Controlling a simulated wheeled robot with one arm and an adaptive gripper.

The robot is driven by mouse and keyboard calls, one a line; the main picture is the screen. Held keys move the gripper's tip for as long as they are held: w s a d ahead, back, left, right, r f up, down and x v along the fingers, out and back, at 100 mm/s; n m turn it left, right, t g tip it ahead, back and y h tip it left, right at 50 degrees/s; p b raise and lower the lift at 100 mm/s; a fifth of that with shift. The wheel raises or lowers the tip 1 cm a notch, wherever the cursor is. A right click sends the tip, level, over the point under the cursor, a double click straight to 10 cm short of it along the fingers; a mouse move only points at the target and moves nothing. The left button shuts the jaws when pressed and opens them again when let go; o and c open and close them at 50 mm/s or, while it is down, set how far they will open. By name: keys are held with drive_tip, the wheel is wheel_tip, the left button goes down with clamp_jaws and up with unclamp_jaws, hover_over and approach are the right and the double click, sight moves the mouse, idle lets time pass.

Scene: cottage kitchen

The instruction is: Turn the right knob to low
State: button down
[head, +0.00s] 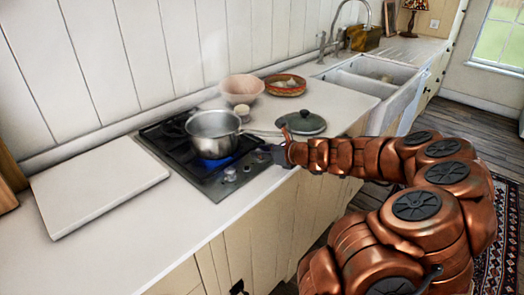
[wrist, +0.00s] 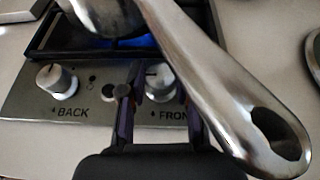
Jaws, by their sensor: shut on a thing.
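The stove's right knob (wrist: 158,82), silver and marked FRONT, sits between the two fingers of my gripper (wrist: 157,97) in the wrist view. The gripper is shut on it. The dark line on the knob points roughly up, away from the label. The left knob (wrist: 57,80), marked BACK, stands free; it also shows in the head view (head: 230,174). In the head view my gripper (head: 279,153) reaches the stove's right front corner and hides the right knob. A steel saucepan (head: 213,132) stands on the burner over a blue flame.
The saucepan's handle (wrist: 215,75) slants close over my gripper's right side and covers part of the panel. A pot lid (head: 303,123) lies right of the stove. Bowls (head: 241,88) stand behind. A white board (head: 98,184) lies left.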

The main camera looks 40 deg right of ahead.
drive_tip(key=n+y+p, duration=0.1)
drive_tip(key=n+g+y+p, duration=0.1)
drive_tip(key=n+y+p, duration=0.1)
drive_tip(key=shift+w+d+g, duration=0.1)
drive_tip(key=shift+d+g, duration=0.15)
drive_tip(key=shift+g, duration=0.05)
drive_tip(key=n+g+y+p, duration=0.2)
drive_tip(key=n+y, duration=0.1)
drive_tip(key=shift+w+f+n+g, duration=0.1)
drive_tip(key=shift+n+g, duration=0.3)
drive_tip(key=shift+w+d+n+g+y+p, duration=0.15)
drive_tip(key=shift+n+g+y+p, duration=0.55)
drive_tip(key=shift+n+g+y, duration=0.35)
drive_tip(key=n+g+p, duration=0.1)
drive_tip(key=p, duration=0.1)
drive_tip(key=n+g+y+p, duration=0.1)
drive_tip(key=p, duration=0.1)
drive_tip(key=shift+r+n+g, duration=0.25)
drive_tip(key=n+g+p, duration=0.1)
drive_tip(key=p, duration=0.2)
drive_tip(key=shift+w+f+n+g+y+p, duration=0.1)
drive_tip(key=shift+f+n+g+y+p, duration=0.15)
drive_tip(key=shift+g+p, duration=0.2)
drive_tip(key=c, duration=0.8)
unclamp_jaws()
